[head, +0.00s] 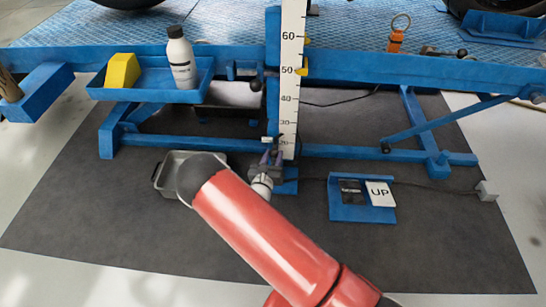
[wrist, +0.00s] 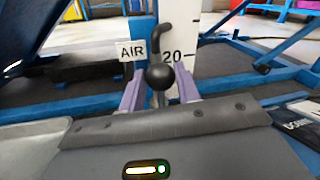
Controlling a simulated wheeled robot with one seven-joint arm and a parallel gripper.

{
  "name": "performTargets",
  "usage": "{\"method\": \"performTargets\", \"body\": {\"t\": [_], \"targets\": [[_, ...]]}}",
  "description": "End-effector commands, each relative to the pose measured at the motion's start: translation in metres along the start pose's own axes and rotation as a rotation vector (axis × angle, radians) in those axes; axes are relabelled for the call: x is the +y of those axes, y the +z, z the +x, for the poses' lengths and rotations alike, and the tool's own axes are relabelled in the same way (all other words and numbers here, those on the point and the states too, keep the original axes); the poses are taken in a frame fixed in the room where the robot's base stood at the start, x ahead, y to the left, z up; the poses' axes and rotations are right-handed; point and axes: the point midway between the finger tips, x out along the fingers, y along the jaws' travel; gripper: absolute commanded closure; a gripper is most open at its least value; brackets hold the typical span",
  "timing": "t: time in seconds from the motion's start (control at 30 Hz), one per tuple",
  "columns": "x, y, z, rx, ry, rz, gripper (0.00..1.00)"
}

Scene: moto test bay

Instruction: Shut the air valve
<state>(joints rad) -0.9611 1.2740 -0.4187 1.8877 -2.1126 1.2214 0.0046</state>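In the wrist view a small white AIR label (wrist: 132,50) is fixed to the blue post beside the ruler. Right of it is a black hooked handle (wrist: 161,38). A black ball knob (wrist: 160,76) is lower and nearer. I cannot tell whether knob and handle are one valve lever. My gripper (wrist: 160,92) has its two purple fingers apart, one on each side of the knob, with no clear grip on it. In the head view my gripper (head: 271,157) is low at the foot of the ruler, and the valve is mostly hidden there.
The white ruler (head: 289,80) stands upright on the blue lift frame (head: 400,68). A blue tray (head: 150,92) holds a white bottle (head: 181,60) and a yellow wedge (head: 122,71). A metal pan (head: 165,178) is left of my arm; an UP pedal (head: 381,194) is right.

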Motion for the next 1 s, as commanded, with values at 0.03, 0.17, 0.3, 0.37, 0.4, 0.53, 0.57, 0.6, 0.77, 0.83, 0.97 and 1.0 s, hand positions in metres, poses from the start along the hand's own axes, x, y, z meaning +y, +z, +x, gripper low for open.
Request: {"method": "performTargets", "body": {"t": [0.03,0.17,0.3,0.37,0.4,0.53,0.57,0.6,0.77,0.83,0.97,1.0], "targets": [[0.000,0.000,0.000,0.000,0.001,0.000,0.77],[0.000,0.000,0.000,0.000,0.001,0.000,0.94],[0.000,0.000,0.000,0.000,0.001,0.000,1.00],[-0.001,0.000,0.000,0.002,0.001,0.009,1.00],[-0.003,0.001,0.001,0.006,0.001,0.026,1.00],[-0.010,-0.001,0.002,0.021,0.003,0.099,1.00],[-0.011,-0.001,0.002,0.023,0.004,0.112,1.00],[-0.012,-0.002,0.002,0.025,0.004,0.123,1.00],[-0.012,-0.003,0.002,0.026,0.005,0.130,1.00],[-0.012,-0.003,0.002,0.026,0.005,0.129,1.00],[-0.012,-0.003,0.002,0.026,0.005,0.129,0.56],[-0.012,-0.003,0.002,0.026,0.005,0.129,0.51]]}}
